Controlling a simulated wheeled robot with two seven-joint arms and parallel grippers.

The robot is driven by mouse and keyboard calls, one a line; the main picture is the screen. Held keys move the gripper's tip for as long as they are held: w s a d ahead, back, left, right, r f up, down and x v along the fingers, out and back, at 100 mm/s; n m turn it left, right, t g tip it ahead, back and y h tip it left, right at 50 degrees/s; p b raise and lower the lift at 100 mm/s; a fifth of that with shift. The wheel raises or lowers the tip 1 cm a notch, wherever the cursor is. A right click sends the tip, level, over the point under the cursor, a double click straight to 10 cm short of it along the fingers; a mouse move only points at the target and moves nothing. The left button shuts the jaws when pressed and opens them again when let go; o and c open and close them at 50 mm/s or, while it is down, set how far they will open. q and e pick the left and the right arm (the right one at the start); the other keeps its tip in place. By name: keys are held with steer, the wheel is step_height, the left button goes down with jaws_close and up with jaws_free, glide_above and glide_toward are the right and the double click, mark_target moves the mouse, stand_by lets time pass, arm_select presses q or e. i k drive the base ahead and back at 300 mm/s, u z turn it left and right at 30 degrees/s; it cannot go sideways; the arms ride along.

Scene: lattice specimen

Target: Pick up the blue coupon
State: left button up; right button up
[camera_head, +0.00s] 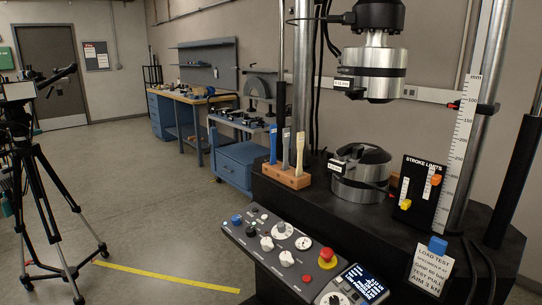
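The blue coupon (273,144) stands upright in a wooden block rack (290,180) on the left part of the testing machine's black table. It is the leftmost in the rack, beside a grey coupon (286,150) and a cream coupon (299,155). Its lower end is hidden in the block. Neither of my grippers shows in the head view.
Right of the rack are the machine's lower grip (360,190) and, above it, the upper grip (372,85). A control panel (300,250) slopes in front. A tripod (50,200) stands at left. Floor between tripod and machine is open.

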mark_target(273, 127)
steer(key=z, duration=0.05)
steer(key=k, duration=0.1)
steer(key=u, duration=2)
steer(key=i, duration=2.45)
steer(key=z, duration=3.1)
